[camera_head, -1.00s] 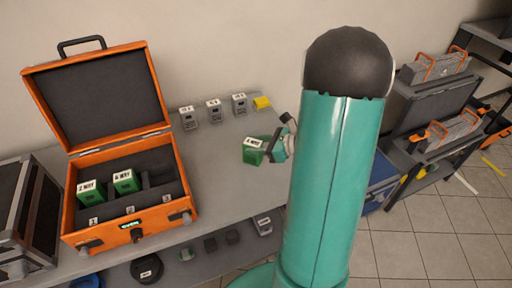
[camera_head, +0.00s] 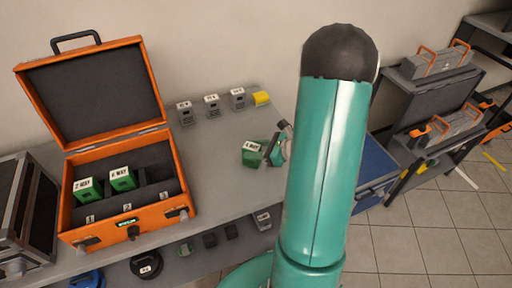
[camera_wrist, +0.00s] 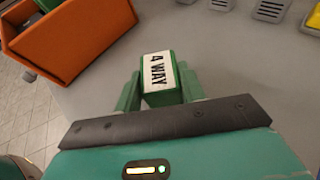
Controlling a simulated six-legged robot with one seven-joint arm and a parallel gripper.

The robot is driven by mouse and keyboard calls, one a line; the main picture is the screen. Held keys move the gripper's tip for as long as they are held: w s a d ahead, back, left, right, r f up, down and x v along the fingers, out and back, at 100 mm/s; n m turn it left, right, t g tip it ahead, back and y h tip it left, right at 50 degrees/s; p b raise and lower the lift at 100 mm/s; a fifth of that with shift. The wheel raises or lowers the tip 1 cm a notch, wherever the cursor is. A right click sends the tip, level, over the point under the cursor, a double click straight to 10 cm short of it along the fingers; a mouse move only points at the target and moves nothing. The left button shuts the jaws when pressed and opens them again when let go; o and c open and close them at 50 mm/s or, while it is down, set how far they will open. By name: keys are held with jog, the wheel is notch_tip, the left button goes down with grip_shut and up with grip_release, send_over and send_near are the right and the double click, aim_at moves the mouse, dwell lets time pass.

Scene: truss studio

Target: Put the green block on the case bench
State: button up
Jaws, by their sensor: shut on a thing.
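A green block with a white "4 WAY" label (camera_head: 251,154) is between the fingers of my gripper (camera_head: 270,155), over the right part of the grey case bench (camera_head: 215,160). In the wrist view the block (camera_wrist: 160,80) sits between both green fingers of my gripper (camera_wrist: 160,95), label facing the camera. The gripper is shut on it. I cannot tell whether its underside touches the bench (camera_wrist: 225,60). My arm hides part of the bench's right end.
An open orange case (camera_head: 125,215) on the bench's left holds two other green blocks (camera_head: 122,178). Several grey labelled blocks (camera_head: 211,105) and a yellow block (camera_head: 261,98) stand along the back. Bare bench lies between the case and my gripper.

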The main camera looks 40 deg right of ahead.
jog(key=o, duration=1.2)
jog(key=shift+w+f, duration=0.1)
jog(key=shift+s+d+r, duration=0.15)
jog(key=shift+s+r, duration=0.05)
jog(key=shift+r, duration=0.1)
jog(key=v, duration=1.1)
jog(key=a+r+n+g, duration=0.4)
jog(key=a+n, duration=0.3)
jog(key=a, duration=0.2)
jog(key=a+r+n+g, duration=0.4)
jog(key=a+n, duration=0.3)
jog(key=a, duration=0.2)
jog(key=shift+s+a+r+n+t+h, duration=0.3)
jog(key=shift+s+a+r+n+h, duration=0.8)
jog(key=shift+n, duration=1.55)
jog(key=shift+s+a+r+n+t+h, duration=0.4)
jog(key=shift+a+r+n+h, duration=0.75)
jog(key=shift+a+r+n, duration=1.25)
jog(key=shift+s+a+r+n+t+h, duration=0.2)
jog(key=shift+s+a+r+n+h, duration=1.05)
jog(key=shift+n, duration=1.7)
